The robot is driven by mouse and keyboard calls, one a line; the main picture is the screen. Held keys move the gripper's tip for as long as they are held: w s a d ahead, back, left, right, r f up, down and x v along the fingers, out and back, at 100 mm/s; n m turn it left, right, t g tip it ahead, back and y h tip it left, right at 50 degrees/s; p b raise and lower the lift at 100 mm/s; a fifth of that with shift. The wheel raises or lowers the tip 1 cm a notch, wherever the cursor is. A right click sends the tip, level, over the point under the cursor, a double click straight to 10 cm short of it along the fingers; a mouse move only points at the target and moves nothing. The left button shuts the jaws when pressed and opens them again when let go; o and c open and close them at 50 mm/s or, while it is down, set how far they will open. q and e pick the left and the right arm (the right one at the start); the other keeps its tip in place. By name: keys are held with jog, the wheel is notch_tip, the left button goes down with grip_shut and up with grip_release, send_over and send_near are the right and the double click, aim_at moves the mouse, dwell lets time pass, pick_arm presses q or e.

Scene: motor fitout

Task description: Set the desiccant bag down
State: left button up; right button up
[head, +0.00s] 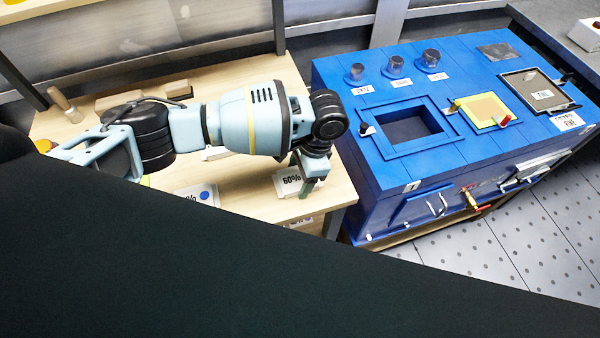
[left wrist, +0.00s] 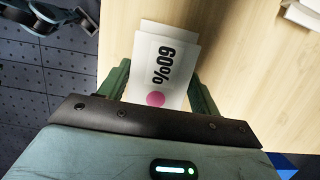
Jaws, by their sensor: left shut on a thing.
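The desiccant bag (head: 287,184) is a white packet marked "60%", held over the right part of the wooden table. It also shows in the left wrist view (left wrist: 172,48), with a pink dot below the print. My left gripper (head: 309,180) points down and is shut on this bag. In the left wrist view its green fingers (left wrist: 160,88) stand on either side of the bag's lower part. I cannot tell whether the bag touches the tabletop. My right gripper is not in view.
A blue cabinet (head: 385,180) with an open square recess (head: 410,128) stands to the right, past a gap.

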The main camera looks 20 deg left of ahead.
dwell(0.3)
pick_arm(q)
jog(key=o, duration=1.1)
jog(key=shift+f, duration=0.1)
jog(key=shift+c, duration=0.2)
jog(key=v, duration=1.2)
jog(key=shift+p, duration=0.35)
